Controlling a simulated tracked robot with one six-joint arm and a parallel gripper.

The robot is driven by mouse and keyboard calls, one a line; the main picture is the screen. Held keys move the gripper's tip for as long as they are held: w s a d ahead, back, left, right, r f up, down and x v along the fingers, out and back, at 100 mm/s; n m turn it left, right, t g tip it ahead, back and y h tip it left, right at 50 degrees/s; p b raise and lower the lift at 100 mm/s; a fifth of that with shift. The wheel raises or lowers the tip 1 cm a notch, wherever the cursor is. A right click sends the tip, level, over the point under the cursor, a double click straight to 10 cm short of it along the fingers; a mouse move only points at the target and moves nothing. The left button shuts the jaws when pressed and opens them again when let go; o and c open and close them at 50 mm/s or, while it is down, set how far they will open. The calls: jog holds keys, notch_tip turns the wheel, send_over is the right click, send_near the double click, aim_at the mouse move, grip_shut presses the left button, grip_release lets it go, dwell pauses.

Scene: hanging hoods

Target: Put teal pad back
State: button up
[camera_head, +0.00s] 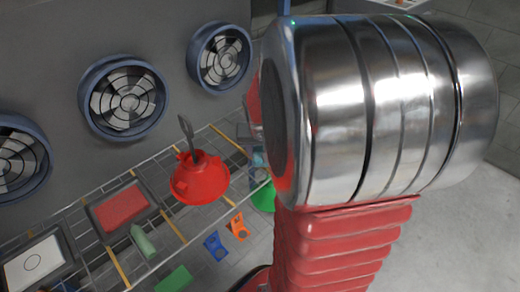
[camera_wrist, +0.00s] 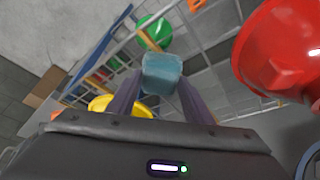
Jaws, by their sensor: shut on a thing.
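The teal pad (camera_wrist: 162,68) is a pale blue-green block in the middle of the wrist view. My gripper (camera_wrist: 161,86) is shut on it, with one finger on each side. The pad is in the air. In the head view, a small teal patch (camera_head: 258,159) shows just left of my arm, and my arm hides most of that area. I cannot make out the pad's own place in either view.
A red hood (camera_head: 200,178) hangs close by; it is large at the right of the wrist view (camera_wrist: 285,55). A green hood (camera_wrist: 154,32) and a yellow one (camera_wrist: 120,105) also show. A wire rack, a red-filled tray (camera_head: 122,207) and a white panel (camera_head: 36,264) lie left, below fans (camera_head: 124,98).

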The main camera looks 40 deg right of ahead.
jog(key=o, duration=0.9)
jog(key=shift+o, duration=0.2)
jog(key=shift+r, duration=0.2)
jog(key=v, duration=1.1)
jog(key=shift+r, duration=0.35)
jog(key=shift+s+a, duration=0.1)
jog(key=shift+a, duration=0.1)
jog(key=s+a+r+n+t+y, duration=0.1)
jog(key=s+a+n, duration=0.2)
jog(key=a, duration=0.8)
jog(key=s+a+r+n+t+y, duration=0.1)
jog(key=a+n, duration=0.4)
jog(key=a, duration=0.7)
jog(key=shift+s+a+n+y, duration=0.25)
jog(key=shift+s+y, duration=0.35)
jog(key=shift+s, duration=0.5)
jog(key=shift+r, duration=0.1)
